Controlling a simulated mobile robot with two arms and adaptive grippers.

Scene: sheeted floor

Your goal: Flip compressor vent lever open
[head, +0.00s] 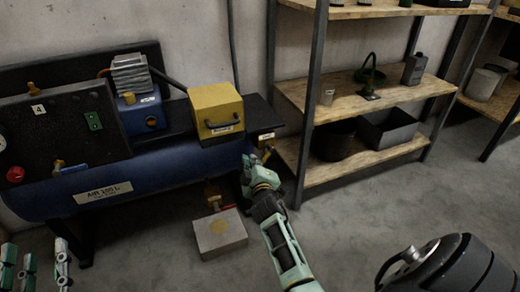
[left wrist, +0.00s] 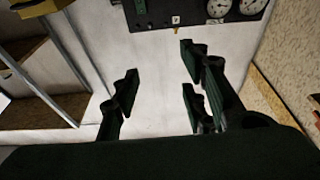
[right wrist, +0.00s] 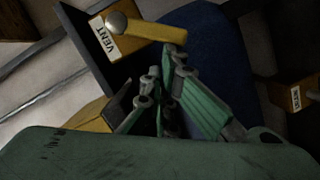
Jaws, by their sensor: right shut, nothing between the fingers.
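The vent lever (right wrist: 155,30) is a yellow bar with a round silver knob, beside a "VENT" label (right wrist: 105,38) in the right wrist view. In the head view it is small, near the right end of the compressor's blue tank (head: 150,178). My right gripper (head: 252,168) is at that tank end. Its fingers (right wrist: 165,75) are shut and empty, just below the lever in the right wrist view; I cannot tell whether they touch it. My left gripper (head: 40,268) is low at the left, away from the lever. Its fingers (left wrist: 160,95) are spread open and empty.
A yellow box (head: 215,110) with a handle sits above the tank. A valve with a red handle (head: 222,208) hangs over a grey box (head: 220,232) on the floor. A shelf rack (head: 365,100) stands right of the compressor. Floor between is clear.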

